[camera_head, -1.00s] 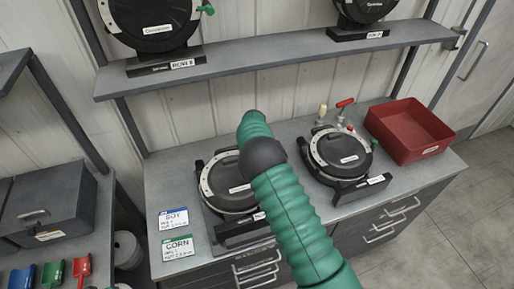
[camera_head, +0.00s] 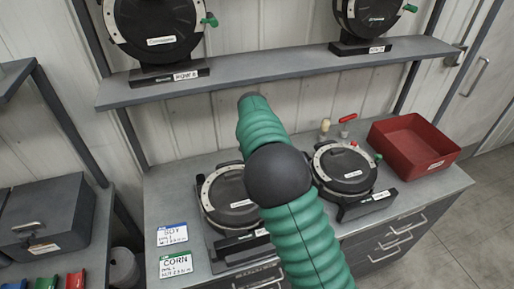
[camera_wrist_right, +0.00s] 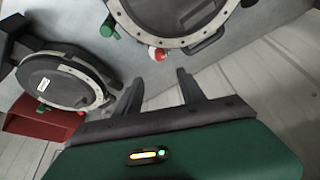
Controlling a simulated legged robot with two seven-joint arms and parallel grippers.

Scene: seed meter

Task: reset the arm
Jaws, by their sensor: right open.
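My right arm, in a green ribbed sleeve with a dark round joint, rises through the middle of the head view and covers part of the bench. Its gripper is hidden there. In the right wrist view my right gripper (camera_wrist_right: 158,92) shows two dark fingers spread apart with nothing between them. Beyond them are a round seed meter (camera_wrist_right: 60,82) at left and part of another round meter (camera_wrist_right: 175,12) at the top. The head view shows two black meters on the bench, the left one (camera_head: 230,195) partly behind my arm and the right one (camera_head: 345,168) clear of it. My left gripper is out of view.
A red bin (camera_head: 412,141) stands at the bench's right end, near a red-handled tool (camera_head: 347,119). SOY (camera_head: 172,235) and CORN (camera_head: 176,264) cards lie at the bench's left. A shelf (camera_head: 290,68) with two more meters crosses above. A dark box (camera_head: 45,220) is at left.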

